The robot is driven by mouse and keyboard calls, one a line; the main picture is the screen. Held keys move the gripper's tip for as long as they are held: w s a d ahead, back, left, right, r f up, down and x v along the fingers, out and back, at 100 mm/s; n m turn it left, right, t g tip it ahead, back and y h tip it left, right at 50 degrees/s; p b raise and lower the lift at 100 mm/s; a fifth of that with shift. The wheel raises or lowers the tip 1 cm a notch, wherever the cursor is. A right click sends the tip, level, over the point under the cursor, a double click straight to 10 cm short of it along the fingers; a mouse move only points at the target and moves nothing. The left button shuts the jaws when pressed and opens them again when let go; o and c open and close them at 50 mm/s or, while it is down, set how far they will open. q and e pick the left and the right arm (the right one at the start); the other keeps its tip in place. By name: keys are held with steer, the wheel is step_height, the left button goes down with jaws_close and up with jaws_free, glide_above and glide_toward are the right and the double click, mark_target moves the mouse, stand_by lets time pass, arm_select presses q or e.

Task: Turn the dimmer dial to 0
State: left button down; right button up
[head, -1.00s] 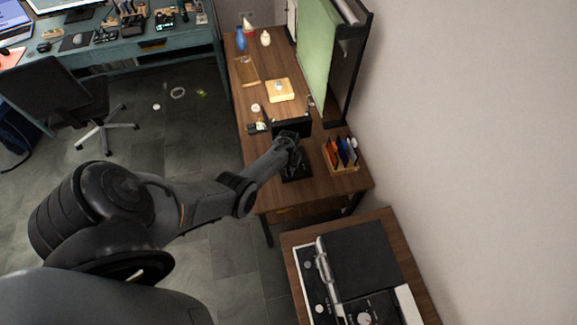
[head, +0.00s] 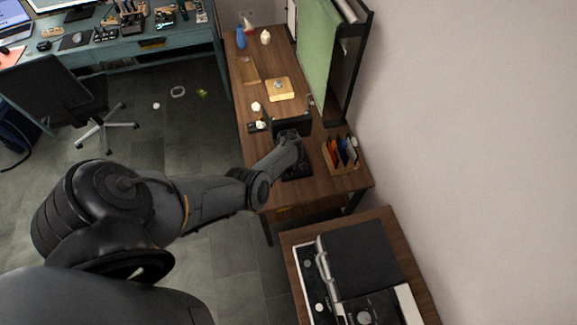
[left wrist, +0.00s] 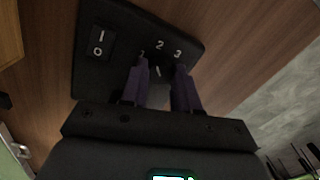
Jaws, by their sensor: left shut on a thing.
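The dimmer panel (left wrist: 120,30) is a black plate on the brown wooden table. It has a rocker switch (left wrist: 98,43) marked I and O. Pale numbers, among them 2 and 3, run in an arc around the dial. The black dial (left wrist: 158,74) is mostly hidden between the dark purple fingers of my left gripper (left wrist: 161,82), which is shut on it; a short pale mark shows there. Its 0 mark is not visible. In the head view my left arm reaches over the table, and the wrist hides the fingers. My right gripper is not in view.
On the wooden table (head: 262,180) stand an organizer (head: 342,158) with colored items, a yellowish box (head: 279,89) and a blue bottle (head: 241,39). A green screen (head: 316,50) rises along its right side.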

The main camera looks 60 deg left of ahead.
arm_select(q)
steer(key=n+b, duration=0.1)
steer(key=n, duration=0.3)
steer(key=shift+f+n, duration=0.1)
steer(key=shift+n, duration=0.2)
steer(key=n+b, duration=0.1)
steer(key=n, duration=0.2)
steer(key=shift+n, duration=0.3)
steer(key=n+b, duration=0.2)
steer(key=n, duration=0.3)
steer(key=shift+b, duration=0.35)
steer(key=shift+n+b, duration=0.7)
steer(key=shift+n, duration=1)
steer(key=c, duration=0.8)
jaws_free()
